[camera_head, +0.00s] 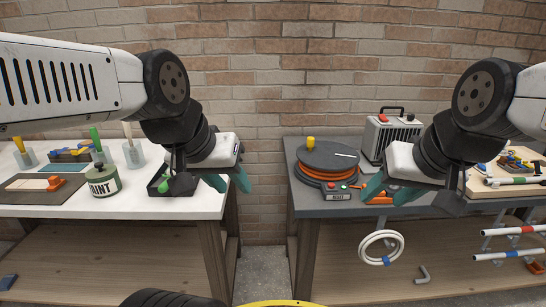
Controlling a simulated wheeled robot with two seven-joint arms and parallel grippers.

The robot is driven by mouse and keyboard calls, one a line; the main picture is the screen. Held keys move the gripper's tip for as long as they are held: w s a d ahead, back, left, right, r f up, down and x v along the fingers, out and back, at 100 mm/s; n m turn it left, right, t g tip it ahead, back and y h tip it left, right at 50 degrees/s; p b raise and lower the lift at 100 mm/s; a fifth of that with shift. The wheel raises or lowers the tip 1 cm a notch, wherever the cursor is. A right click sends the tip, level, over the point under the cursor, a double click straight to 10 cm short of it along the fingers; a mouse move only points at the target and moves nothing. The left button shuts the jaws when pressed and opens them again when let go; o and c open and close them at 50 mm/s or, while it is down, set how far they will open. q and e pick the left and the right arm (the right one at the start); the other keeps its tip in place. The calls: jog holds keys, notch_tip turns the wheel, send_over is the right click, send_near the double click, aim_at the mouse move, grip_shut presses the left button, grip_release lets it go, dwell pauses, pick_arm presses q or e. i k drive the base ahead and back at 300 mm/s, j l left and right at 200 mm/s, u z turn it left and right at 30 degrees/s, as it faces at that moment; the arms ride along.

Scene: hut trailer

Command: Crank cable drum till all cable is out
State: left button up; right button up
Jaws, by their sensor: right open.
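The cable drum (318,158) lies flat on the grey bench at centre right, with a dark disc on top and orange cable (343,178) wound beneath its rim. A yellow knob (310,143) stands up at the disc's back left. A small control box (338,191) with a red button sits in front of the drum. My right gripper (388,189) is open, to the right of the drum and box, its teal fingers apart from the knob. My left gripper (228,182) is open, over the right end of the white bench. Both grippers look empty.
A gap separates the white bench (125,208) from the grey bench (300,205). A paint can (103,181) and several tools stand on the left. A grey metal case (388,135) is behind the drum. A white hose coil (380,247) hangs at the grey bench's front.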

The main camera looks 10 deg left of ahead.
aim_at(318, 162)
jog(key=i+j+u, duration=0.1)
jog(key=i, duration=0.45)
jog(key=i+j+u, duration=0.15)
jog(key=i, duration=0.4)
